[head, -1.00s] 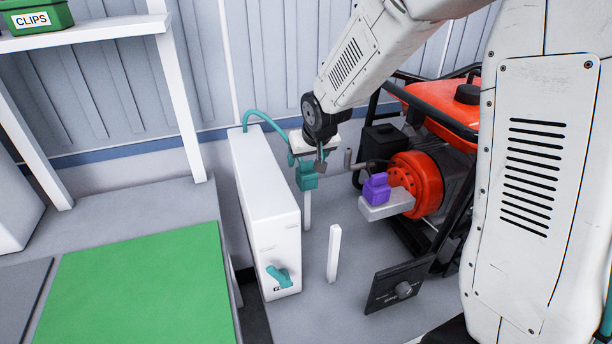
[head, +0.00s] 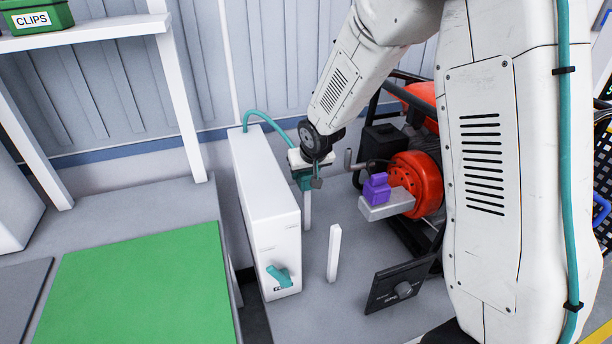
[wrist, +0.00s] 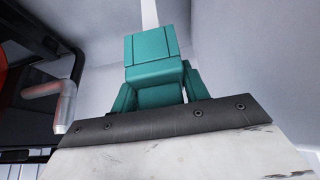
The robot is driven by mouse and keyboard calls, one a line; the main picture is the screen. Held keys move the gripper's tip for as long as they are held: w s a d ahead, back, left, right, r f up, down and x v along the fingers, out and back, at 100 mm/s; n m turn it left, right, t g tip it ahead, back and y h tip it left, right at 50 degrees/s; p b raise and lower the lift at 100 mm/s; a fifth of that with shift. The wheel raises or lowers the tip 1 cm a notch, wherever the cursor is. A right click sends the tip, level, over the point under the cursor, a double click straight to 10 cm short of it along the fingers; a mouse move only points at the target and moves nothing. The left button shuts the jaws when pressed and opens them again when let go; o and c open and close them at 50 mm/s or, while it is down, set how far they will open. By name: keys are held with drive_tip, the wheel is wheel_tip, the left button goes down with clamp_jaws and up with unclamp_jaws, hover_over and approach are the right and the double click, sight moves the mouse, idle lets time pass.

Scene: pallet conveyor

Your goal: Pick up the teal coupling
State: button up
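The teal coupling (head: 303,182) is a blocky piece at the top of a thin white post, right of the white cabinet in the head view. My gripper (head: 317,170) is right at it and covers its upper right part. In the wrist view the teal coupling (wrist: 152,62) fills the upper middle, just beyond the dark bolted edge of my gripper. I cannot make out both fingers, so whether they are open or shut on it does not show.
A white cabinet (head: 268,200) with a teal hose (head: 270,119) and teal handle (head: 279,276) stands left. A purple block (head: 376,187) sits on a grey bracket (head: 392,206) by the orange machine (head: 418,176). A short white post (head: 334,252) and black panel (head: 401,283) stand in front.

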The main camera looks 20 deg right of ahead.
drive_tip(key=shift+r, duration=0.1)
wheel_tip(320, 180, up, 17)
drive_tip(key=shift+r, duration=0.2)
idle(0.9)
